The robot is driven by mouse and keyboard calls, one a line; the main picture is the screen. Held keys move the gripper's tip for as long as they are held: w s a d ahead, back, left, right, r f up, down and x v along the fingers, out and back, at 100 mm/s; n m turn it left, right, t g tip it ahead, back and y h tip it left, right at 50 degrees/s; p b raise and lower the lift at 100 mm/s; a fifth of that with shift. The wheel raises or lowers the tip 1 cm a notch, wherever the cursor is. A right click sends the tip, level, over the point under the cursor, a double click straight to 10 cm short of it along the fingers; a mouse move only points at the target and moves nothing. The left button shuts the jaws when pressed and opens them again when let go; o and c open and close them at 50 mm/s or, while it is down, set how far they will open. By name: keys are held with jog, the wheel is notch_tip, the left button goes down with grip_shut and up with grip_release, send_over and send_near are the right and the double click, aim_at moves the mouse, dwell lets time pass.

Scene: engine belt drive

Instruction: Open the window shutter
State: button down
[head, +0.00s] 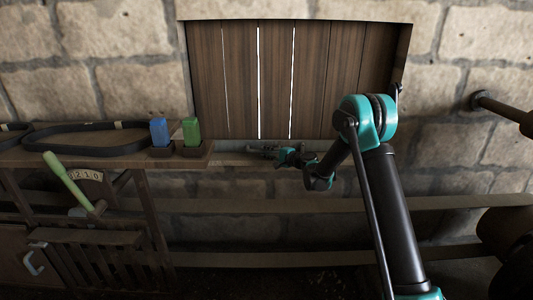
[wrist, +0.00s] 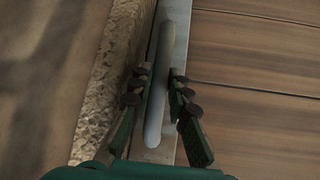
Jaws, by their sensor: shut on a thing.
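The window shutter (head: 308,80) is a panel of dark vertical wooden planks filling the window opening in the stone wall. Thin bright lines show between some planks. Its planks also show at the right of the wrist view (wrist: 260,60). A pale grey metal strip (head: 228,147) runs along its lower edge. On the strip is a rounded grey bar handle (wrist: 156,105). My gripper (head: 264,150) is at the shutter's lower edge. In the wrist view my gripper (wrist: 158,76) has one finger on each side of the handle and is shut on it.
A wooden bench (head: 90,160) stands at the left, with a black belt (head: 85,149), a blue block (head: 159,132) and a green block (head: 191,132) on it. A green-handled lever (head: 66,178) is at its front. A dark pipe (head: 500,108) juts from the wall at right.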

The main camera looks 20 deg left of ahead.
aim_at(267, 34)
jog(key=shift+r, duration=0.1)
notch_tip(267, 34, up, 51)
jog(key=shift+f, duration=0.1)
jog(key=c, duration=1.7)
grip_release()
jog(key=shift+d, duration=0.15)
jog(key=v, duration=1.1)
jog(key=shift+s+d, duration=0.25)
jog(key=shift+d, duration=0.05)
